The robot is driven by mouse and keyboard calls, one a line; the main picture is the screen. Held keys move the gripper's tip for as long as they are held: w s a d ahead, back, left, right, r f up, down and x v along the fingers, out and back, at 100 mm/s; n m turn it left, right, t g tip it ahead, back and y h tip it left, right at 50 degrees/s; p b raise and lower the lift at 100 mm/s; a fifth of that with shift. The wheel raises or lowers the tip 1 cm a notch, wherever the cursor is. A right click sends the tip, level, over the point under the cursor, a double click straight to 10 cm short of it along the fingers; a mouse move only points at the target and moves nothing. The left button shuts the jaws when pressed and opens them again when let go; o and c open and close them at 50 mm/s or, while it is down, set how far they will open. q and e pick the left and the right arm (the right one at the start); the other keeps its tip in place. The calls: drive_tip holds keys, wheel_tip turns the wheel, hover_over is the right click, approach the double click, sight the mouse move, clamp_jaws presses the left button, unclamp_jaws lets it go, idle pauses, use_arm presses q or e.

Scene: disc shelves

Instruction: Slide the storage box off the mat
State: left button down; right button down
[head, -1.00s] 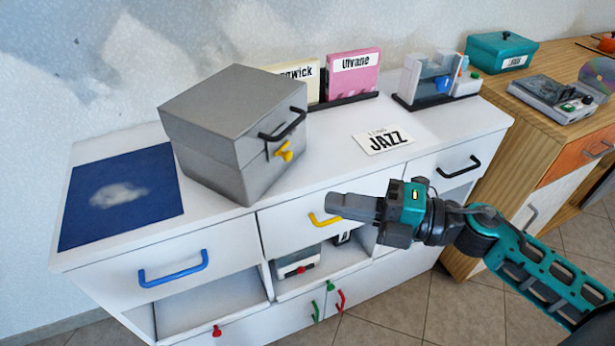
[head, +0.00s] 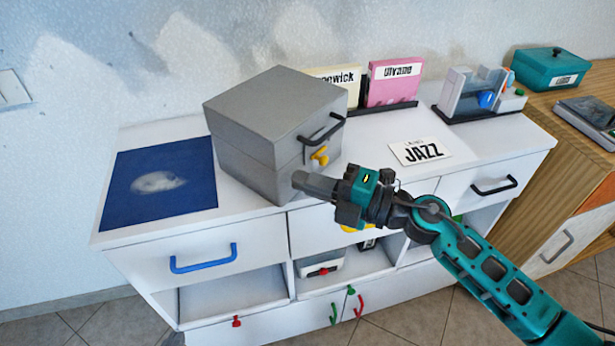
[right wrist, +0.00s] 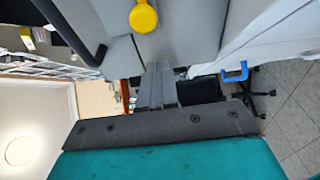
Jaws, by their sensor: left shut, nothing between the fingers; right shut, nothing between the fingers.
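The grey storage box (head: 255,165) stands on the white cabinet top, just right of the blue mat (head: 125,205). Its near left bottom corner is close to the mat's right edge; I cannot tell whether any of it overlaps the mat. The box has a black handle and a yellow latch (head: 319,156) on its right face. My right gripper (head: 299,180) is shut and empty, its tips at the lower near corner of the box; contact is unclear. In the right wrist view the box (right wrist: 185,30) fills the top, above the shut fingers. My left gripper is not seen.
A JAZZ card (head: 420,151) lies right of the box. Cream and pink sleeves (head: 395,85) stand in a black rack behind it, and a grey-and-white organizer (head: 470,95) stands further right. A blue drawer handle (head: 203,260) sticks out in front.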

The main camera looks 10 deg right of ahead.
drive_tip(key=shift+w, duration=0.45)
drive_tip(key=shift+w+a+r+p, duration=0.1)
drive_tip(key=shift+w+p, duration=0.2)
drive_tip(key=shift+w, duration=0.65)
